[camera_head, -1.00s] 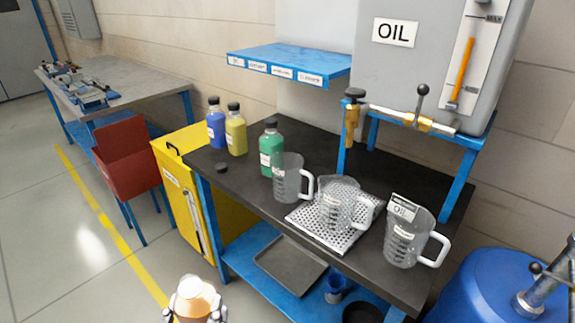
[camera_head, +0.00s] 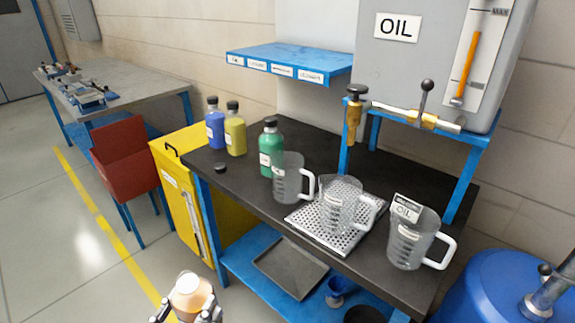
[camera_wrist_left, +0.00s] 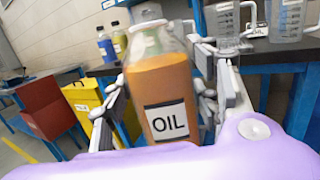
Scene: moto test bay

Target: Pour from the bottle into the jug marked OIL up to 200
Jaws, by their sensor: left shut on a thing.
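The bottle (camera_head: 192,294), filled with amber liquid, is held by my left gripper (camera_head: 188,312) at the bottom of the head view, in front of the bench. In the left wrist view the bottle (camera_wrist_left: 160,85) stands between the fingers (camera_wrist_left: 163,112), roughly upright, with an OIL label facing the camera. The jug marked OIL (camera_head: 408,248) stands on the right end of the black bench, clear and seemingly empty, its white handle to the right. The bottle is well apart from it. My right gripper is not in view.
Another jug (camera_head: 340,205) stands on a perforated tray (camera_head: 305,218), and a third (camera_head: 288,178) beside it. Green (camera_head: 271,150), yellow (camera_head: 236,132) and blue (camera_head: 214,125) bottles stand behind. A dispenser tap (camera_head: 354,115) overhangs the bench. A blue drum (camera_head: 495,290) is at right.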

